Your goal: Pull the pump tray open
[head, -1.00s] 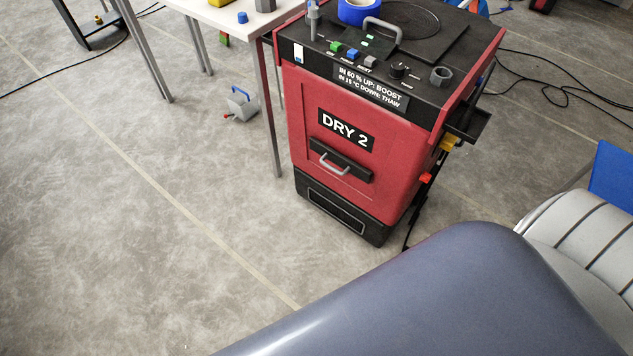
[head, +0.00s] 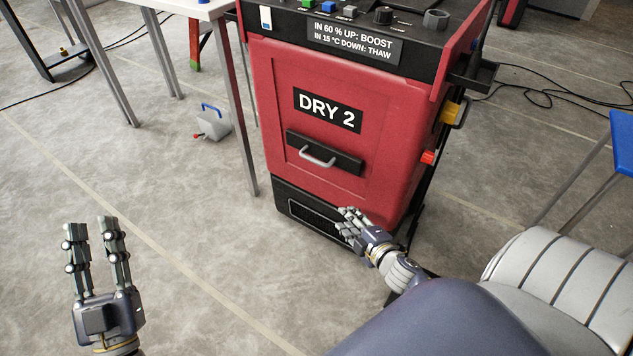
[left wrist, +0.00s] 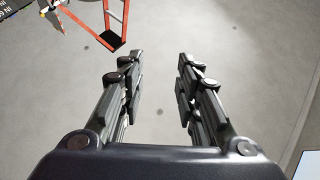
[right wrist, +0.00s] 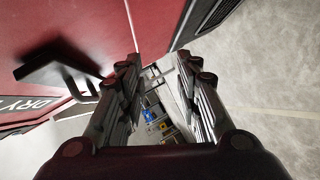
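The red and black dryer marked DRY 2 (head: 390,110) stands upright in the middle of the head view. Its front has a panel outline with a black strip (head: 346,161) and a grey bar handle (head: 317,158). I take this for the pump tray; it looks flush with the front. The handle also shows at the left of the right wrist view (right wrist: 85,92), outside the fingers. My right gripper (head: 348,224) is open and empty, below and right of the handle, by the black base. My left gripper (head: 91,226) is open and empty over bare floor at the left.
A white-topped table (head: 205,10) stands left of the dryer, its leg close to the dryer's side. A small grey box with a blue handle (head: 213,122) is on the floor. A blue seat (head: 622,140) stands at right. Cables lie behind. Floor in front is clear.

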